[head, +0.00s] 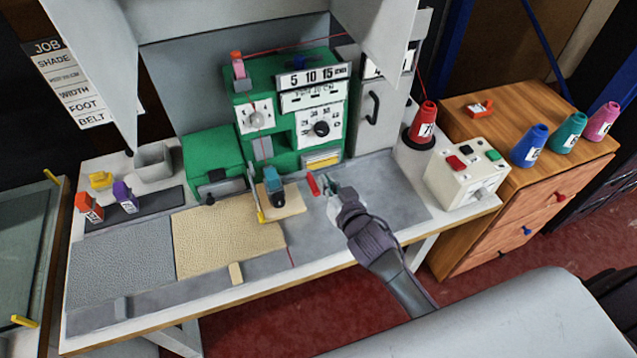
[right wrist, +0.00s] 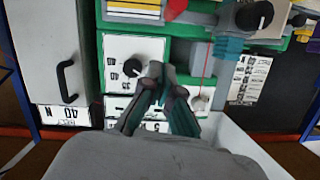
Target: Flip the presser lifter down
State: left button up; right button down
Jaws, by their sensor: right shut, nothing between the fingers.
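A small red lever (head: 312,183), which looks like the presser lifter, sticks out at the front of the green machine (head: 285,85), to the right of the teal presser part (head: 273,190). A red piece (right wrist: 175,8), likely the same lever, shows at the top edge of the right wrist view. My right gripper (head: 334,184) is shut and empty just right of the lever, with a small gap showing. In the right wrist view its fingertips (right wrist: 156,72) meet in front of the machine's dial panel. My left gripper is out of view.
A tan rug piece (head: 215,245) and a grey one lie on the table's left part. A red thread cone (head: 422,122) and a control box (head: 466,173) stand to the right. The grey table top right of my gripper is clear.

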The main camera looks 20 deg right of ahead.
aim_at(319, 195)
jog(key=w+f, duration=0.1)
jog(key=f, duration=0.1)
jog(key=w+a+f, duration=0.1)
jog(key=w, duration=0.1)
jog(key=shift+w+f, duration=0.25)
jog(key=shift+f, duration=0.1)
jog(key=shift+a+f, duration=0.1)
jog(key=shift+f, duration=0.45)
jog(key=f, duration=0.1)
jog(key=f+b, duration=0.2)
jog(key=shift+s, duration=0.25)
jog(key=shift+f, duration=0.1)
